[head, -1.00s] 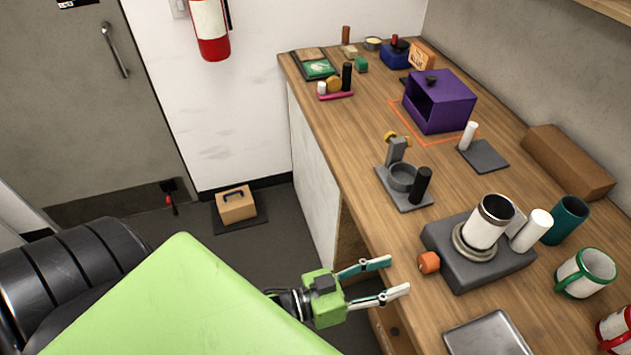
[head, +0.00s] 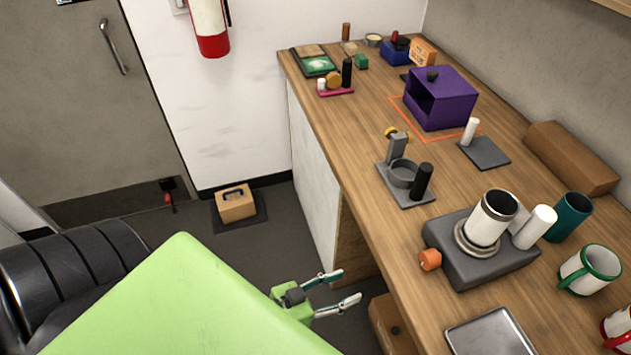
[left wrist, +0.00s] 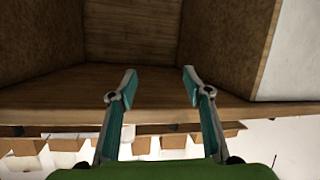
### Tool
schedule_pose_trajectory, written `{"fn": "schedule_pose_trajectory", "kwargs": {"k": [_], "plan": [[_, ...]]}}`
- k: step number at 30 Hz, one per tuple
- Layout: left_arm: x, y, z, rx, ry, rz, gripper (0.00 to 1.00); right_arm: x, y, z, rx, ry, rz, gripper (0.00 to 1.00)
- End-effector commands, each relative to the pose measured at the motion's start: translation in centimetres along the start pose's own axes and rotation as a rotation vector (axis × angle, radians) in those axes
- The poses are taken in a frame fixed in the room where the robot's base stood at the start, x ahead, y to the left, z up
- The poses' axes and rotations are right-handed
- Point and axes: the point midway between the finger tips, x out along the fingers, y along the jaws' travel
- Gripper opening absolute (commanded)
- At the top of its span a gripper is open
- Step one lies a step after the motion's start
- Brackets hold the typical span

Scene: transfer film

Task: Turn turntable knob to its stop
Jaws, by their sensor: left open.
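The dark grey turntable base (head: 492,264) sits on the wooden counter at the right of the head view. Its orange knob (head: 430,260) is on the left side of the base. A white and steel cup (head: 490,219) stands tilted in the picture on the round plate. My left gripper (head: 350,287) is open and empty, left of the counter edge and apart from the knob. In the left wrist view its two teal fingers (left wrist: 158,84) are spread before an open wooden compartment (left wrist: 130,40). The knob does not show there. My right gripper is not in view.
A metal tray (head: 490,335) lies in front of the base. A grey stand with a black cylinder (head: 421,182) is behind it. A teal cup (head: 570,217) and a green-handled mug (head: 588,270) stand to the right. The counter's left edge lies between gripper and knob.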

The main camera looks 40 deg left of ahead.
Motion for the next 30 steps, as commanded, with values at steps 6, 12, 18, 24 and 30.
{"fn": "schedule_pose_trajectory", "kwargs": {"k": [6,12,18,24,30], "plan": [[0.1,-1.9,4.0,0.010,-0.081,-0.059,0.45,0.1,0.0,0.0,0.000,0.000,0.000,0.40],[-0.2,-3.5,7.7,0.019,-0.159,-0.109,0.45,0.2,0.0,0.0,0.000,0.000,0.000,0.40],[-0.7,-4.7,11.1,0.026,-0.233,-0.150,0.45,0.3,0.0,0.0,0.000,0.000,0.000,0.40],[-1.1,-5.4,13.1,0.028,-0.279,-0.173,0.45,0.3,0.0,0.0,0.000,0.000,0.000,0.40],[-1.2,-5.5,13.8,0.030,-0.293,-0.180,0.45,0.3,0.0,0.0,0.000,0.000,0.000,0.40]]}}
